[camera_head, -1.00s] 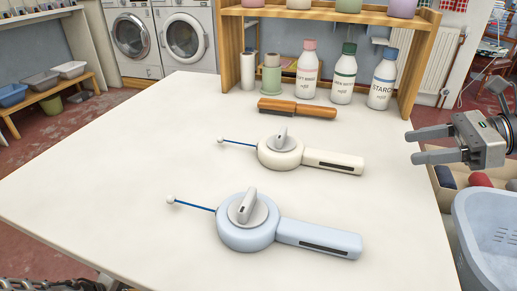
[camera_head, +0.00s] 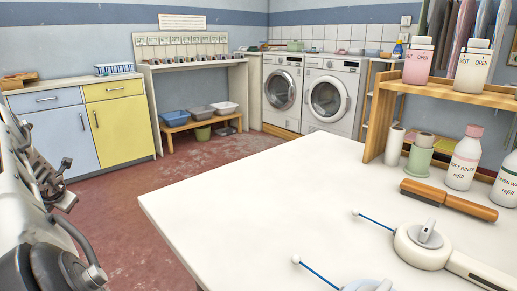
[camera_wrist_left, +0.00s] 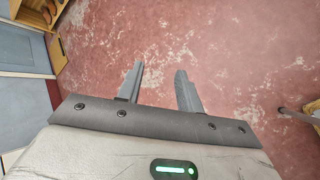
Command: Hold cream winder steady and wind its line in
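The cream winder (camera_head: 416,250) lies on the white table at the right of the head view. Its grey crank knob (camera_head: 429,234) is on top, and its handle runs off toward the lower right edge. Its blue line (camera_head: 375,222) reaches out left to a small white bead (camera_head: 355,212). My left gripper (camera_wrist_left: 160,70) is open and empty, fingers apart over the red floor in the left wrist view. In the head view my left arm is at the far left, away from the table and the winder. My right gripper is out of view.
A light blue winder (camera_head: 370,286) is cut off at the bottom edge, its line out to a bead. A wooden-backed brush (camera_head: 450,200), bottles (camera_head: 464,160) and a wooden shelf (camera_head: 450,93) stand behind. The white table's (camera_head: 240,205) left part is clear.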

